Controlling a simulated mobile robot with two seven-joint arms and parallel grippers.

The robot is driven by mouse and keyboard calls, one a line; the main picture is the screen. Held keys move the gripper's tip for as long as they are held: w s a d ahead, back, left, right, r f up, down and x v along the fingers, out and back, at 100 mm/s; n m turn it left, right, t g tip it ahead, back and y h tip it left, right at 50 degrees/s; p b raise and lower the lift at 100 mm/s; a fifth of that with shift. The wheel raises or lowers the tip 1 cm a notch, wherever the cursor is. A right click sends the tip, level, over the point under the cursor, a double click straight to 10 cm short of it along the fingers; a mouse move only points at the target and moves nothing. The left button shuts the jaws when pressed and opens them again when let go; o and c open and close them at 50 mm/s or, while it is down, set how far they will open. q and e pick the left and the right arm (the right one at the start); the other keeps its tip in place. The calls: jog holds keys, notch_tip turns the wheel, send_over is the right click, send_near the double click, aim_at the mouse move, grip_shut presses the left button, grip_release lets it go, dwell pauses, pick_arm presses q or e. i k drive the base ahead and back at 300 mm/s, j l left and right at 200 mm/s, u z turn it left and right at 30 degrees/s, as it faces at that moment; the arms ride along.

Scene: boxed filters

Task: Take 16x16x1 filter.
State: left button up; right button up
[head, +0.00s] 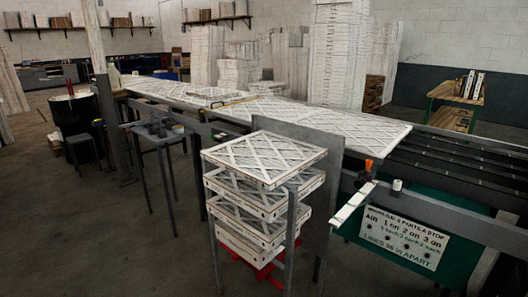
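Several square, flat filters with white frames and a diagonal lattice are stacked in a grey metal rack (291,235) near the middle front. The top filter (264,158) lies flat, with the others below it, gaps showing between some of them. More lattice-faced filters (345,128) lie flat on a long table behind the rack. I cannot read a size on any filter. Neither of my grippers is in view.
A grey upright panel (325,165) stands directly behind the rack. A green board with a white sign (405,237) and metal rails (450,222) are at the right. A small table (150,133) stands left of the rack. Open floor (110,235) lies at the front left. Tall white stacks (338,55) stand at the back.

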aim_at(266, 160)
jog(key=i+j+z, duration=0.1)
jog(key=j, duration=0.3)
jog(key=i+j+z, duration=0.15)
jog(key=i+j, duration=0.15)
jog(key=i+j+z, duration=0.1)
jog(key=j, duration=0.45)
jog(key=i+j+z, duration=0.1)
jog(key=i+j, duration=0.15)
jog(key=j, duration=0.2)
jog(key=i+j+z, duration=0.1)
jog(key=j, duration=0.35)
jog(key=i+j+z, duration=0.15)
jog(key=j, duration=0.3)
jog(key=i+j+z, duration=0.1)
jog(key=j, duration=0.4)
jog(key=i+j+z, duration=0.1)
jog(key=j, duration=0.4)
